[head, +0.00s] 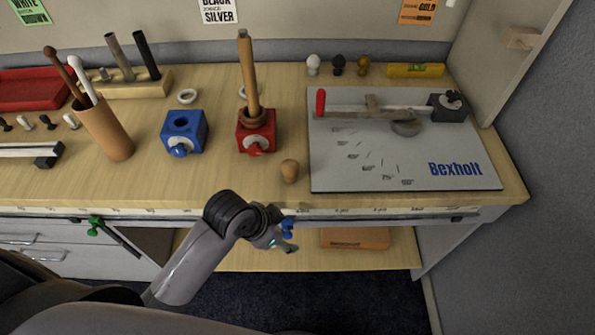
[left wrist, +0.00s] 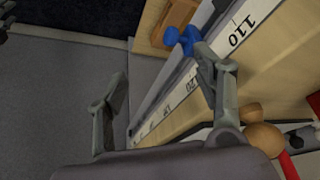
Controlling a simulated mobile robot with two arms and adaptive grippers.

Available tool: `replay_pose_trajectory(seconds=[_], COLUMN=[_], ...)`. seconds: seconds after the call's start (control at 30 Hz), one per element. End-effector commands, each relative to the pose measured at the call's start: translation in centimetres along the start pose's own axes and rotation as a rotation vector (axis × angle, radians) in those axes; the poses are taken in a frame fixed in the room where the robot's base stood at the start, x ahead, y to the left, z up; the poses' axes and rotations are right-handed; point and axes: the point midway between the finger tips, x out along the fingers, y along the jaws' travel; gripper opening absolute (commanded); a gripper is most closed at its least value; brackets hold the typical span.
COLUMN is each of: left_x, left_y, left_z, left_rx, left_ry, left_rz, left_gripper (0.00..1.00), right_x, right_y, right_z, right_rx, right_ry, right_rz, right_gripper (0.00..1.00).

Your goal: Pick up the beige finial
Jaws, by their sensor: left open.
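The beige finial (head: 289,170) stands near the front edge of the table, between the red block and the grey board. In the left wrist view the finial (left wrist: 262,138) shows at the lower right, with its lower part behind the gripper body. My left gripper (head: 282,239) is in front of the table edge, apart from the finial and nearer to me. In the left wrist view its two fingers (left wrist: 160,70) are spread apart with nothing between them. My right gripper is not in view.
A blue block (head: 183,130) and a red block (head: 256,132) holding a wooden rod stand behind and left. The grey Bexholt board (head: 410,170) lies right. A blue clamp (head: 288,225) sits on the front rail beside my gripper. White, black and gold knobs line the back.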

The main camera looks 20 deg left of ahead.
Motion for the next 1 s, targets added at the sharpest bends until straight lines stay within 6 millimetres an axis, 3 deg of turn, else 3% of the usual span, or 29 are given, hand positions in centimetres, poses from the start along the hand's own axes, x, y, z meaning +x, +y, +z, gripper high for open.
replay_pose_trajectory(seconds=[0.1,0.47,0.67,0.8,1.0], left_x=[-3.4,-5.9,-8.6,-11.4,-15.7], left_y=[0.7,-0.6,-3.7,-6.7,-10.3], left_z=[-2.8,-9.3,-12.2,-13.6,-14.6], left_rx=[0.167,0.702,1.064,1.278,1.471], left_ry=[0.041,0.056,-0.005,-0.070,-0.143], left_rz=[0.019,0.089,0.120,0.145,0.187], left_gripper=[0.62,0.62,0.62,0.62,0.62], right_x=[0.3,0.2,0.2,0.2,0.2], right_y=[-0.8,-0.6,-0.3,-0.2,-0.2], right_z=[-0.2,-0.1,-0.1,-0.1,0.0], right_rx=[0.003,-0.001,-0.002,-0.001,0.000], right_ry=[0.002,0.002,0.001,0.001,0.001], right_rz=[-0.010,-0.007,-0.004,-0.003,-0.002], right_gripper=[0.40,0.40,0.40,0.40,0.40])
